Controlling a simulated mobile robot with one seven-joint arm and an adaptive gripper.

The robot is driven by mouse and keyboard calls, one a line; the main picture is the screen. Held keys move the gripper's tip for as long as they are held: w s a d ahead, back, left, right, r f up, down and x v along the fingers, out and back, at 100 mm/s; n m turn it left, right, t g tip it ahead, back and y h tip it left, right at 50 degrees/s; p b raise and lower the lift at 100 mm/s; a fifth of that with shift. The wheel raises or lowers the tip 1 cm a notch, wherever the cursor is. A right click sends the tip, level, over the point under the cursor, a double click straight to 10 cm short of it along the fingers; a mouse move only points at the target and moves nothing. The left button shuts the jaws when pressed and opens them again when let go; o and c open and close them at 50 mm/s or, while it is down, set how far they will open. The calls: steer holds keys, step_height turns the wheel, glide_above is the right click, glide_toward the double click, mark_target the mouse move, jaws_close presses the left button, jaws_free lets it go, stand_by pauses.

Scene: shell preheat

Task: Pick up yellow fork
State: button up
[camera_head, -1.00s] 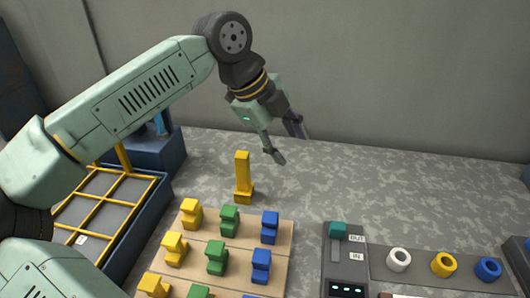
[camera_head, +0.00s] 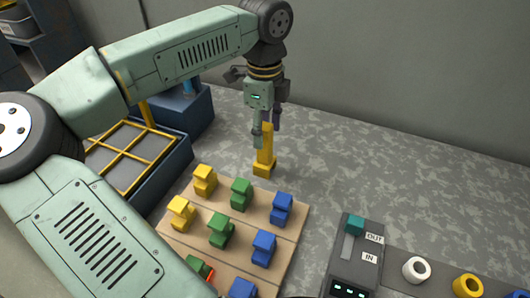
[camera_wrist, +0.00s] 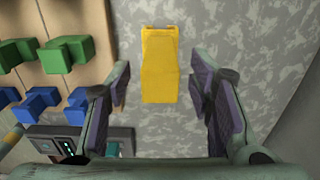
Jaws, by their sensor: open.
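The yellow fork (camera_head: 265,157) stands upright on the grey mottled table, just behind the wooden board of coloured pieces. My gripper (camera_head: 266,134) points down at the fork's upper part, with one finger partly in front of it. In the wrist view the fork (camera_wrist: 160,65) shows from above, between the two spread fingers of my gripper (camera_wrist: 160,78), with a gap on each side. The fingers are open and hold nothing. The fork's top is partly hidden by my gripper in the head view.
The wooden board (camera_head: 286,238) holds several yellow, green and blue pieces in front of the fork. A blue tray with a yellow grid (camera_head: 128,155) lies at left. A control box (camera_head: 345,265) and rings, white (camera_head: 416,281) and yellow (camera_head: 455,284), stand at right. Table right of the fork is clear.

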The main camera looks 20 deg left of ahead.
mark_target(265, 143)
step_height(265, 143, down, 5)
steer(key=shift+r+b, duration=0.15)
steer(key=shift+b, duration=0.55)
steer(key=shift+r, duration=0.1)
steer(key=shift+c, duration=0.3)
jaws_close()
